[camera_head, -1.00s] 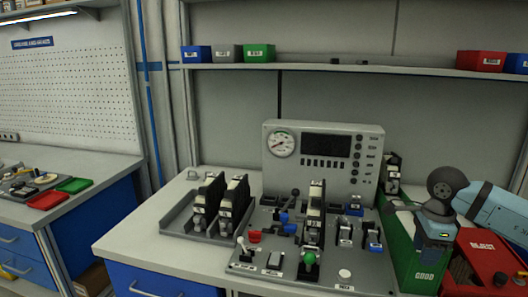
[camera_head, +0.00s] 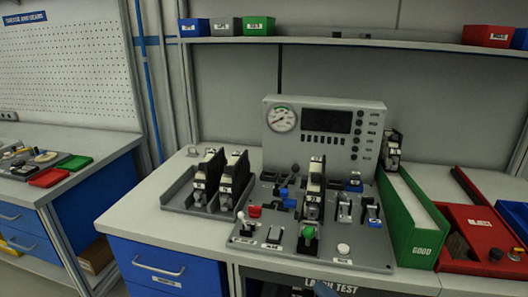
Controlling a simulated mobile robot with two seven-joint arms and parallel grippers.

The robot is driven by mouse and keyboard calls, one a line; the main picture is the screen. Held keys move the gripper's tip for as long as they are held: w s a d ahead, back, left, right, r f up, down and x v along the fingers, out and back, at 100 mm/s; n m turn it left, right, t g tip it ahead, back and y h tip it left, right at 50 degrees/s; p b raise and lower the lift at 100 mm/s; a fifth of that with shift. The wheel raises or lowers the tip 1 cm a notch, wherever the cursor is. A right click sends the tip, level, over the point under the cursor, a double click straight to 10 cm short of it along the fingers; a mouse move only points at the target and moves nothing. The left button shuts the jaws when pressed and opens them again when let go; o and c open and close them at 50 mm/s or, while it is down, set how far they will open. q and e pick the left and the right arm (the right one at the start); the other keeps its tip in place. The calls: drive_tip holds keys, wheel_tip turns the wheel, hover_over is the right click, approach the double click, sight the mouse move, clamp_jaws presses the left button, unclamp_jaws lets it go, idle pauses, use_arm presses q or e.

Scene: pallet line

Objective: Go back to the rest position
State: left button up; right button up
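Neither of my grippers shows clearly in the head view; the right arm that was over the bins is out of the picture. A small blue shape at the bottom edge is too cut off to name. The test fixture (camera_head: 262,241) stands on the workbench with one black-and-white unit (camera_head: 314,190) upright in it. A grey tray (camera_head: 176,204) to its left holds two similar units (camera_head: 204,178). The green GOOD bin (camera_head: 421,243) has a unit (camera_head: 391,150) at its far end.
The red reject bin (camera_head: 478,222) stands right of the green bin, with a blue bin (camera_head: 515,212) beyond it. A gauge panel (camera_head: 347,150) rises behind the fixture. A shelf (camera_head: 380,43) with small bins runs above. Bare bench (camera_head: 135,222) lies left of the tray.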

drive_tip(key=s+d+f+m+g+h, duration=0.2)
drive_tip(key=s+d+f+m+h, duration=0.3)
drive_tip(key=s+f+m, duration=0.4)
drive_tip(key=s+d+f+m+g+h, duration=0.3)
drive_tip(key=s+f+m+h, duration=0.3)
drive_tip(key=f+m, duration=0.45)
use_arm(q)
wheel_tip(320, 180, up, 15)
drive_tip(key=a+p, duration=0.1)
drive_tip(key=p, duration=1.8)
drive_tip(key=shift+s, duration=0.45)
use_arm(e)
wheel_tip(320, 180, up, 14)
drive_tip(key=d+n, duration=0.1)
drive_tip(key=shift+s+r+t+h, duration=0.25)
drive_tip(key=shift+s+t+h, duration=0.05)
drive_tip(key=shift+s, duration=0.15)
